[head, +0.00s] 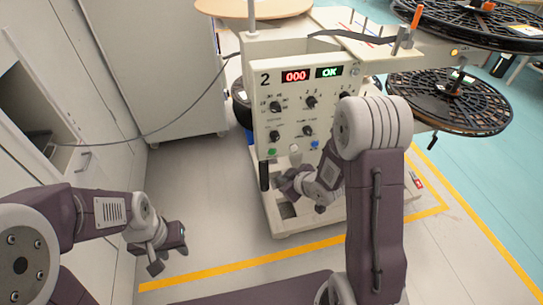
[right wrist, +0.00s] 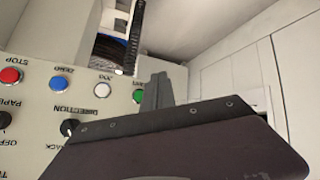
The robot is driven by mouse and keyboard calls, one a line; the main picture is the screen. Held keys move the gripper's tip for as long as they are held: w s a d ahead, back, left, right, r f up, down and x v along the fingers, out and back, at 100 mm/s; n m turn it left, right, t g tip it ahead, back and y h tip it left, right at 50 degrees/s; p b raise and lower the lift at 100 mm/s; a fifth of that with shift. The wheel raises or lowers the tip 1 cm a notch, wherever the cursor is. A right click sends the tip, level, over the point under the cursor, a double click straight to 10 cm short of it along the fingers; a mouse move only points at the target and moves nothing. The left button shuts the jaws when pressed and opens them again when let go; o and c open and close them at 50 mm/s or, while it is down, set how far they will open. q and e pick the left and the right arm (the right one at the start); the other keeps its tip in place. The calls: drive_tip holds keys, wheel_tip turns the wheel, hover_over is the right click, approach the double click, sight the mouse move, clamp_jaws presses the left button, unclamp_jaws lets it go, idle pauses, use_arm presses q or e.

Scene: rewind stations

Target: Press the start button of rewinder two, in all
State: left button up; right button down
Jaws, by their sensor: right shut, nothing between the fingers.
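Rewinder two (head: 330,120) is a cream cabinet marked "2", with a red display reading 000 (head: 295,76) and a green one reading OK (head: 329,72). Its green button (head: 272,152) is at the lower left of the panel; it also shows in the right wrist view (right wrist: 138,96), its label partly hidden. My right gripper (head: 284,182) is shut and empty, low in front of the panel. In the right wrist view its fingers (right wrist: 157,92) appear just beside the green button; contact cannot be told. My left gripper (head: 168,252) is open and empty, away at the left.
White (right wrist: 102,91), blue (right wrist: 59,84) and red (right wrist: 10,76) buttons line up beside the green one. Black reels (head: 450,100) stick out at the right. A grey cabinet (head: 155,60) stands at the left. Yellow tape (head: 240,265) marks the floor.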

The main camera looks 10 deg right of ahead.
sight(272, 152)
drive_tip(key=w+p, duration=0.2)
drive_tip(key=w, duration=0.6)
drive_tip(key=shift+w+a+p, duration=0.15)
drive_tip(key=shift+w+p, duration=0.25)
drive_tip(key=shift+w+r, duration=0.1)
drive_tip(key=shift+w, duration=0.05)
idle(1.7)
drive_tip(key=shift+w, duration=0.25)
